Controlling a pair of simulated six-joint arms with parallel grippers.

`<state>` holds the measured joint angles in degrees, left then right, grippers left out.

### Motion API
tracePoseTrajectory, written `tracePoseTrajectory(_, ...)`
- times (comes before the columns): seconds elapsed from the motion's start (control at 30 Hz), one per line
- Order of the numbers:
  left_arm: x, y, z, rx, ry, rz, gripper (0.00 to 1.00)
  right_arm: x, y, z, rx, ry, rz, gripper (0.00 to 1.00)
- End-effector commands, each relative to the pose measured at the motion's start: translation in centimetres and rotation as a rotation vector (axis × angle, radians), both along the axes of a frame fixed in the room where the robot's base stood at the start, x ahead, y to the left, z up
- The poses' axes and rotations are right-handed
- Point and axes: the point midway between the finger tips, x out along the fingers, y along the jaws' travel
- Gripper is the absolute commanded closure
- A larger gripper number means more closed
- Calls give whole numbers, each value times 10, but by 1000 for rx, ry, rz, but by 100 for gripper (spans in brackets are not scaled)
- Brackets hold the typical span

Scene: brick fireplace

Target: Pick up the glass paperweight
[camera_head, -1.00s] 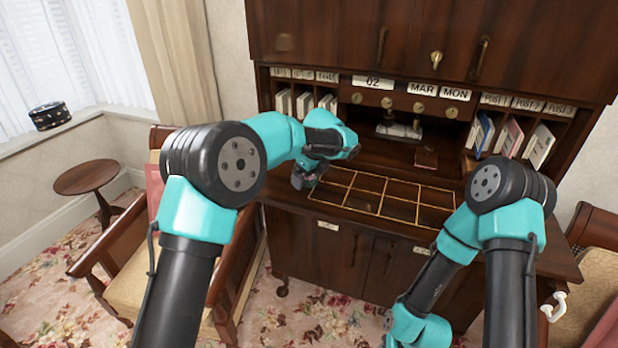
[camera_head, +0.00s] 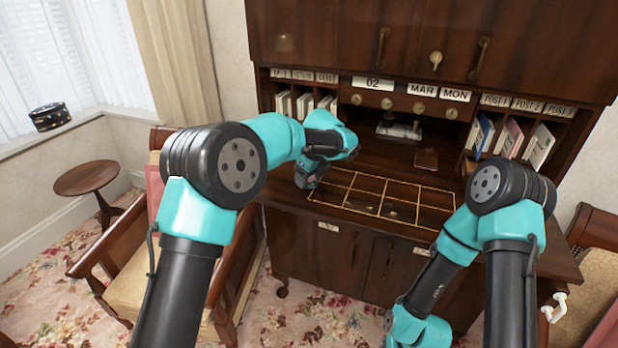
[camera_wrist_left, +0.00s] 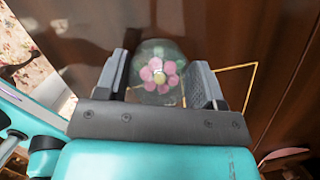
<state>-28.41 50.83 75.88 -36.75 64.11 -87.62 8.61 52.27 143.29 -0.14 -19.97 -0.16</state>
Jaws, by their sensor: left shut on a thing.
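In the head view my left gripper (camera_head: 304,181) is low at the left end of the desk top, beside the gold grid; the paperweight is too small and hidden there to make out. I cannot tell whether it touches the desk. My right gripper is out of view; only parts of the right arm show.
A gold-lined grid (camera_head: 380,196) lies on the wooden desk top. Letter slots with books (camera_head: 510,140) and a date display (camera_head: 420,88) stand behind it. A small dark red notebook-like object (camera_head: 426,158) lies at the back. An armchair (camera_head: 235,265) stands left of the desk.

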Motion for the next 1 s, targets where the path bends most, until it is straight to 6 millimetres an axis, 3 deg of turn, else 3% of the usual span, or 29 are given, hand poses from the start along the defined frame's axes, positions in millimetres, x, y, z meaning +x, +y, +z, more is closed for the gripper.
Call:
tracePoseTrajectory(0.23,0,0,9,-1,-2,-1,70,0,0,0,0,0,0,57)
tracePoseTrajectory(0.57,-1,0,38,-1,-3,-1,70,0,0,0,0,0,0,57)
tracePoseTrajectory(0.87,-29,0,39,1,0,-2,70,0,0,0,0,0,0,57)
tracePoseTrajectory(1.0,-53,0,42,0,-2,-3,70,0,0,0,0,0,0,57)
